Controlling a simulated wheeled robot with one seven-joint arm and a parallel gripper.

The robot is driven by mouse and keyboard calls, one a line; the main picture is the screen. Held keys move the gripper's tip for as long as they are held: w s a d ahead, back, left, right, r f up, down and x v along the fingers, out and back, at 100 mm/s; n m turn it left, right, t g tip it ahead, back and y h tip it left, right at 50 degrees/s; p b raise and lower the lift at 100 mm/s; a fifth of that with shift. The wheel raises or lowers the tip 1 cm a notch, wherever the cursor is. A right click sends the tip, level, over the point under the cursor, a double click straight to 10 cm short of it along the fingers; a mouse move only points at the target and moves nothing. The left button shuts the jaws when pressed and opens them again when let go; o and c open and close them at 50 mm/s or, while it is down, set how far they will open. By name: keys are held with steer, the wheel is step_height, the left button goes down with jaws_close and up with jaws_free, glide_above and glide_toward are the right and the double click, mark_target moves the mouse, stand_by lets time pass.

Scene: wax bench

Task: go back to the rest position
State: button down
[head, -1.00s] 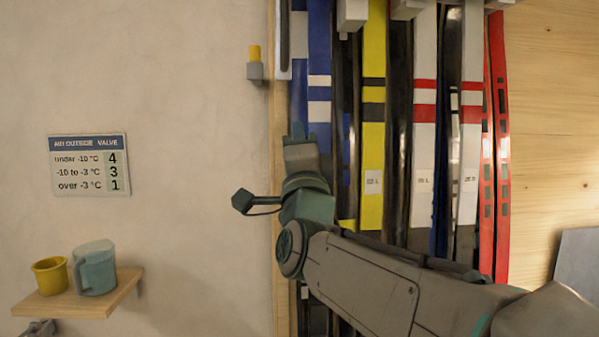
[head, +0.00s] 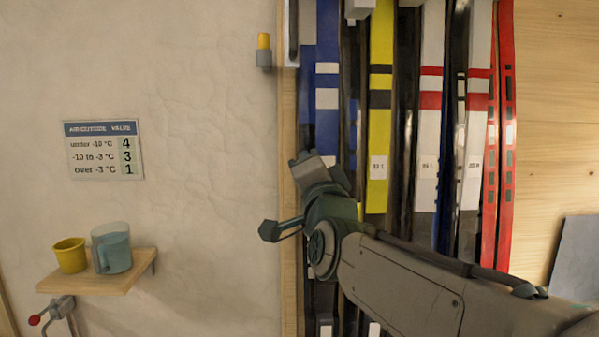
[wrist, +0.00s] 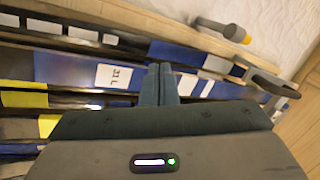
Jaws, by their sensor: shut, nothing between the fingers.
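My gripper (wrist: 159,84) shows in the wrist view with its two dark fingers together and nothing between them. Behind them is a blue ski (wrist: 200,64) with a white label. In the head view my arm reaches up from the lower right, in front of the ski rack. My gripper's fingertips cannot be made out clearly there. The yellow ski (head: 379,140), the white ski with red bands (head: 430,140) and the red skis (head: 506,130) stand upright in the rack to the right of my wrist.
A small wooden shelf (head: 100,283) on the left wall holds a yellow cup (head: 69,256) and a blue-grey jug (head: 112,248). A tap with a red knob (head: 35,320) is below. A valve sign (head: 104,150) hangs above. A yellow-topped holder (head: 264,50) is beside the rack. The wall between is clear.

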steer(key=s+d+f+n+g, duration=0.2)
steer(key=s+f+g, duration=0.1)
steer(key=f, duration=0.5)
steer(key=s+d+f+n+g+h, duration=0.1)
steer(key=s+f+n+g, duration=0.2)
steer(key=f, duration=0.5)
steer(key=s+d+f+n+g, duration=0.2)
steer(key=f+g, duration=0.2)
steer(key=f, duration=0.3)
steer(key=s+d+f+n+g+h, duration=0.2)
steer(key=s+d+f+g, duration=0.3)
steer(key=s+f+g, duration=0.3)
steer(key=s+f+n, duration=0.1)
steer(key=s+f, duration=0.3)
steer(key=s, duration=0.2)
steer(key=shift+s+f+n, duration=0.35)
steer(key=shift+f+n, duration=0.05)
